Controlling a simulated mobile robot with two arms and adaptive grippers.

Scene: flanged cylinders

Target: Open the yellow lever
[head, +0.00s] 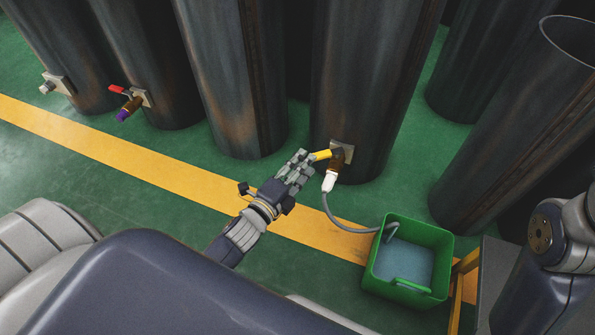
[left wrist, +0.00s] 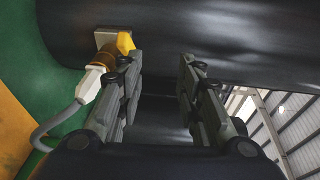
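The yellow lever (head: 322,155) sits on a brown valve (head: 336,161) low on the middle dark cylinder and points left. My left gripper (head: 303,159) is just left of the lever's free end. In the left wrist view the gripper (left wrist: 158,65) has its fingers wide apart, with nothing between them. There the yellow lever (left wrist: 125,43) shows beside the left finger, on its outer side, partly hidden by it. I cannot tell whether they touch. My right gripper is out of view.
A white hose end (head: 329,183) and grey hose run from the valve into a green bin (head: 440,240) of pale liquid. Another valve with a red lever (head: 117,89) is on a cylinder to the left.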

